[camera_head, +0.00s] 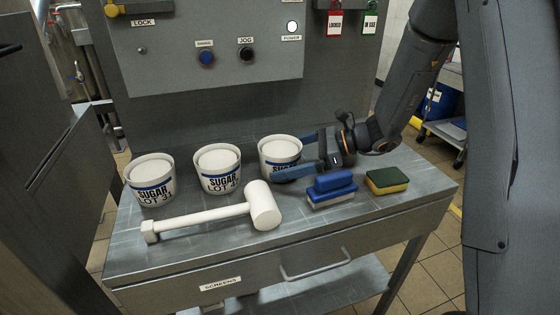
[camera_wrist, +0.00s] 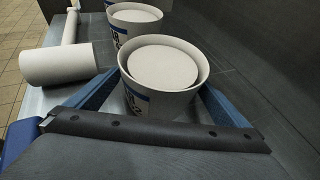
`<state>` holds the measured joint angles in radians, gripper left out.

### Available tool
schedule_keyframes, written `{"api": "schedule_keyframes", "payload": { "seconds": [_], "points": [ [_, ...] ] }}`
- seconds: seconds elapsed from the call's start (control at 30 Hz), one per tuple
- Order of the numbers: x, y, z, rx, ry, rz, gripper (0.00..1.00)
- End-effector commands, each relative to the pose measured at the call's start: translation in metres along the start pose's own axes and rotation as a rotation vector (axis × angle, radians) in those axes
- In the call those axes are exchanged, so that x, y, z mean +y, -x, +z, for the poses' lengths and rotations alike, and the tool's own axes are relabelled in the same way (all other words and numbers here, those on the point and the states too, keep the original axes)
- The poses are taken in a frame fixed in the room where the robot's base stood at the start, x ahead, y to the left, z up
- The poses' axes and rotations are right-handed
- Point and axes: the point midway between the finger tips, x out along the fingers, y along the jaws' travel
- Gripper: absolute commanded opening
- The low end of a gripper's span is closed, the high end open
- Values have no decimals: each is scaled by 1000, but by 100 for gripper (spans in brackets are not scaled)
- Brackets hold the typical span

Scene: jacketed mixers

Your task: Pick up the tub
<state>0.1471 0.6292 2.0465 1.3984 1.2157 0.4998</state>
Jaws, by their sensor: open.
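Three white tubs with a blue band and "SUGAR LOT" lettering stand upright in a row on the metal bench: the left tub (camera_head: 152,180), the middle tub (camera_head: 218,169) and the right tub (camera_head: 279,152). My gripper (camera_head: 287,158) reaches in from the right, low over the bench, with its blue fingers at the right tub. In the wrist view the open fingers (camera_wrist: 160,88) lie on either side of this nearest tub (camera_wrist: 164,72). Whether they touch it I cannot tell. Another tub (camera_wrist: 133,18) stands just beyond it.
A white mallet (camera_head: 263,205) lies in front of the tubs; its head also shows in the wrist view (camera_wrist: 58,64). A control panel (camera_head: 205,45) rises behind the bench (camera_head: 300,230).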

Motion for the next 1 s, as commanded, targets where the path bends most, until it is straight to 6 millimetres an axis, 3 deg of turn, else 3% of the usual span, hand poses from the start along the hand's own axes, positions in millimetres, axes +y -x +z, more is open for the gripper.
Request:
{"api": "schedule_keyframes", "payload": {
  "seconds": [0.13, 0.37, 0.7, 1.0],
  "points": [
    [1, -17, 1, -1, 0, 2, 100],
    [0, -18, 0, 0, 0, 0, 98],
    [0, -18, 0, 0, 0, 0, 41],
    [-1, -16, 5, -2, 3, -1, 41]
  ]
}}
